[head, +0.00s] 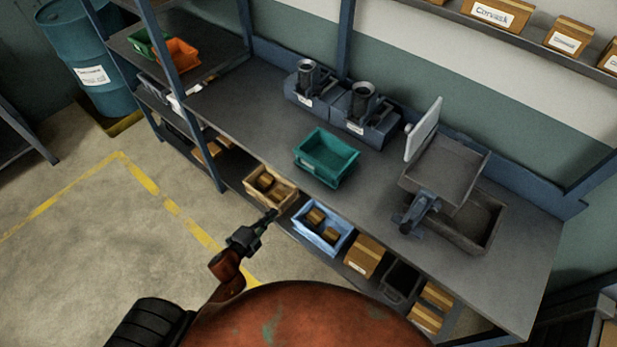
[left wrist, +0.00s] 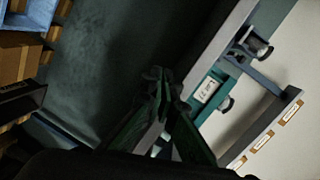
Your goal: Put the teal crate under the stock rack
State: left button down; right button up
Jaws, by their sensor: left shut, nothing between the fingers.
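The teal crate (head: 326,157) stands upright on the grey workbench, near its front edge, and looks empty. A teal face with a white label (left wrist: 203,92) shows beyond the bench edge in the left wrist view. My left gripper (head: 274,213) is shut and empty, in front of the bench and below the crate, apart from it. Its closed fingers also show in the left wrist view (left wrist: 158,76). A rack (head: 172,57) with shelves stands at the left end of the bench; I cannot tell whether it is the stock rack. My right gripper is out of view.
Below the bench top, a lower shelf holds a tan crate (head: 269,187), a blue crate (head: 322,229) and cartons (head: 363,257). Grey machines (head: 366,128) stand behind the teal crate, and a scale-like device (head: 445,165) to its right. Bench top left of the crate is clear.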

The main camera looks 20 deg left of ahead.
aim_at(313, 170)
pick_arm(q)
jog(key=w+d+r+m+t+h, duration=0.1)
jog(key=d+r+m+h, duration=0.1)
jog(key=r, duration=0.4)
jog(key=w+d+r+m+h, duration=0.1)
jog(key=d+r+m, duration=0.2)
jog(key=r, duration=0.3)
jog(key=x, duration=1.2)
jog(key=shift+w+a, duration=0.1)
jog(key=shift+w, duration=0.3)
